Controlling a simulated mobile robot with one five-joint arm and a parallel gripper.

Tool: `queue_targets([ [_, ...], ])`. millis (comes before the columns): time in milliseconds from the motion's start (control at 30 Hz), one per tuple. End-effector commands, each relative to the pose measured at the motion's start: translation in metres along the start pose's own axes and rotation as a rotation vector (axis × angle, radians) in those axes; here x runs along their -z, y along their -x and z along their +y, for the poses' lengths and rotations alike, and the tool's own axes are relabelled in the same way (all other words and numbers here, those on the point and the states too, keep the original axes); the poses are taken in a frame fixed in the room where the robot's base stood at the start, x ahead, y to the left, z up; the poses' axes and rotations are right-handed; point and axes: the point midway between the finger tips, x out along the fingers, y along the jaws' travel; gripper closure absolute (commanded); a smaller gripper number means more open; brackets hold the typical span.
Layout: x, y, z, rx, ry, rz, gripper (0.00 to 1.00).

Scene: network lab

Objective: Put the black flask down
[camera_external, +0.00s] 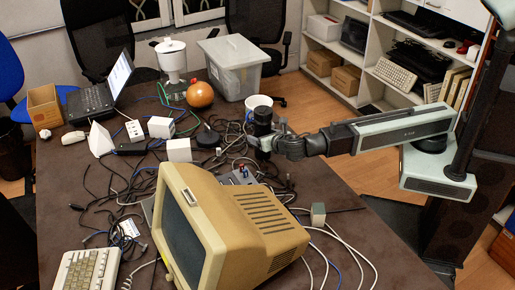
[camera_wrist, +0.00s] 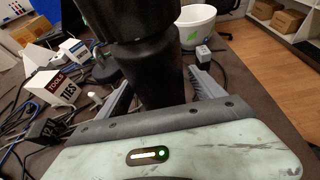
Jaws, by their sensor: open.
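The black flask (camera_external: 263,121) is upright near the far right side of the brown table, in front of a white bucket. It fills the upper middle of the wrist view (camera_wrist: 150,66). My gripper (camera_external: 264,141) reaches in from the right, low on the flask. In the wrist view its two grey fingers stand on either side of the flask's lower part, spread open. The flask's base is hidden by my gripper, so I cannot see its contact with the table.
The white bucket (camera_external: 259,101) stands just behind the flask. Cables (camera_external: 215,147) and small white boxes (camera_external: 179,150) crowd the table to the left. A beige monitor (camera_external: 225,225) stands in front. A clear lidded bin (camera_external: 234,66) and an orange ball-shaped object (camera_external: 200,94) are farther back.

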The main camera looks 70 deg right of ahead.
Motion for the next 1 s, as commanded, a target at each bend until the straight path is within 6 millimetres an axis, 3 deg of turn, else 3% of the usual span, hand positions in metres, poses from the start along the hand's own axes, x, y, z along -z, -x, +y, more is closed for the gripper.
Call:
queue_targets([
  [300,-0.005,0.074,0.001,-0.004,0.002,0.0,0.22],
  [500,-0.003,0.11,0.001,-0.002,0.001,0.0,0.22],
  [667,-0.001,0.12,0.0,-0.001,0.001,0.0,0.22],
  [1000,0.0,0.12,0.0,0.0,0.001,0.0,0.22],
])
